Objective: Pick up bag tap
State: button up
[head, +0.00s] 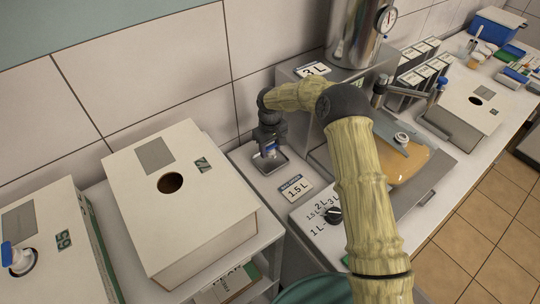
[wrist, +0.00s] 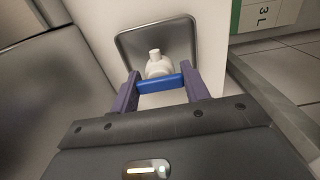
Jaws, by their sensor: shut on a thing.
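The bag tap (wrist: 158,66) is a small white tap with a blue lever bar (wrist: 160,83). In the wrist view my gripper (wrist: 160,86) has its two purple fingers closed on the ends of the blue bar. The white tap body lies just beyond the fingers, over a grey square recess (wrist: 186,30). In the head view my gripper (head: 268,148) points down at the small grey tray (head: 282,163) on the white counter, with a bit of blue and white showing at its tip. I cannot tell whether the tap touches the tray.
A white box marked 72 (head: 205,215) with a round hole stands to the left. A box marked 65 (head: 75,265) with a blue-handled tap is at far left. A dial panel (head: 318,222) and 1.5 L label (head: 293,187) are close by. A steel cylinder (head: 355,35) stands behind my arm.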

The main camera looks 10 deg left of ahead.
aim_at(270, 146)
notch_tip(270, 146, up, 6)
jog(key=shift+r+b, duration=0.1)
jog(key=shift+b, duration=0.55)
